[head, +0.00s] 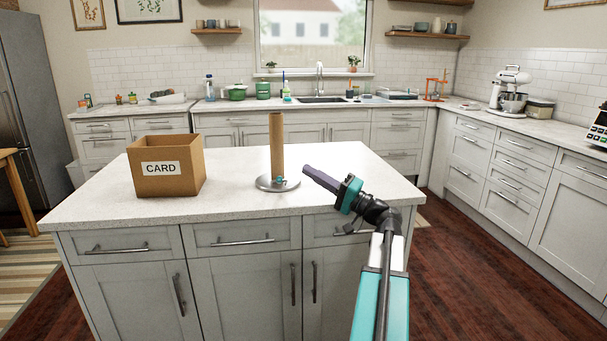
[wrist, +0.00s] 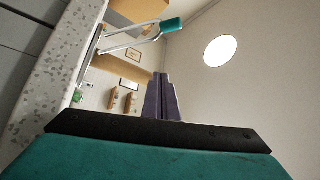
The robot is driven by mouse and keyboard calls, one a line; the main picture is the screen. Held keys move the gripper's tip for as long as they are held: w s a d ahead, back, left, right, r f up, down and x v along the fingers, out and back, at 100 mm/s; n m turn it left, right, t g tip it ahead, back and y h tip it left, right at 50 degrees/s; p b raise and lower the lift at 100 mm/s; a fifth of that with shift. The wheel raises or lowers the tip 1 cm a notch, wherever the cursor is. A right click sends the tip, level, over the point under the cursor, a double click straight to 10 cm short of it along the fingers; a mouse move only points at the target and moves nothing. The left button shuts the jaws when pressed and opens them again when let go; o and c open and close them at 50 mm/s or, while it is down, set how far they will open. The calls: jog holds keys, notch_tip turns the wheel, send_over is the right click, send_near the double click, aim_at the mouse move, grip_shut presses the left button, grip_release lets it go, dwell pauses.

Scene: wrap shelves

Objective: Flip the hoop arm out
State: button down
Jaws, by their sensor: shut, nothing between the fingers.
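The stand has a round metal base (head: 268,184) on the island, with an upright brown cardboard tube (head: 277,147) on it.
The worktop around the stand is otherwise clear. The back counters hold pots, bottles and a mixer (head: 510,90), well away.

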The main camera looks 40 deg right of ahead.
jog(key=shift+s+d+f, duration=0.35)
jog(key=shift+s+f, duration=0.1)
jog(key=shift+s, duration=0.15)
jog(key=shift+w+a, duration=0.1)
